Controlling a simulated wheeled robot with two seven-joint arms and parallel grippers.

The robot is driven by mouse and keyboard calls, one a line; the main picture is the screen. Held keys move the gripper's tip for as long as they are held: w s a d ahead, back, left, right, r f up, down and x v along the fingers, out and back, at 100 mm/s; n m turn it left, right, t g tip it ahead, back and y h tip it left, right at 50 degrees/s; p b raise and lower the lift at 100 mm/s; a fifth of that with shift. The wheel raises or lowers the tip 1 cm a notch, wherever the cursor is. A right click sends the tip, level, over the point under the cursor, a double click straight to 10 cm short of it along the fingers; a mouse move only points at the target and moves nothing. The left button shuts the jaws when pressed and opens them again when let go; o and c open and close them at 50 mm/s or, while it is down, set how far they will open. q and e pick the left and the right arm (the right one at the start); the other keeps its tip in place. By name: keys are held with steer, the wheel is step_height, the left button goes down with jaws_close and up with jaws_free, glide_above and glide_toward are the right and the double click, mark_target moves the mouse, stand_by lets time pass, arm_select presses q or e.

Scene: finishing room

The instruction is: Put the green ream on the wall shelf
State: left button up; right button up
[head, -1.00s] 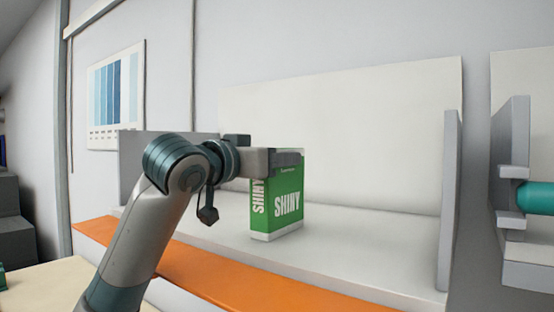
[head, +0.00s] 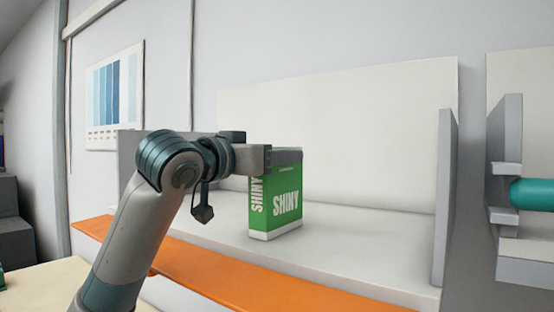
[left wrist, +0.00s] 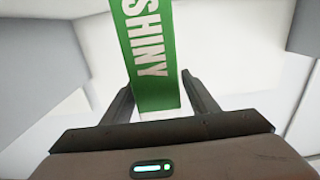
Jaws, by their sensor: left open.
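The green ream (head: 276,205), marked "SHINY", stands upright on the wall shelf (head: 370,262), with its base on the white board. My left gripper (head: 285,156) is at the top of the ream, reaching in from the left. In the left wrist view the green ream (left wrist: 153,60) stands between the two fingers (left wrist: 160,95) of my left gripper. The fingers are open, with a gap beside the ream on the right finger's side. The gripper covers part of the ream's upper edge in the head view. My right gripper is not in view.
The shelf has an orange front edge (head: 240,275) and an upright grey side panel (head: 446,190) on the right. The shelf right of the ream is clear. A rack with a teal roll (head: 530,194) is further right. A blue-striped chart (head: 115,95) hangs on the wall.

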arm_select(q)
steer(key=b+v, duration=0.5)
steer(key=v, duration=0.6)
steer(key=shift+s, duration=0.1)
steer(key=shift+a, duration=0.15)
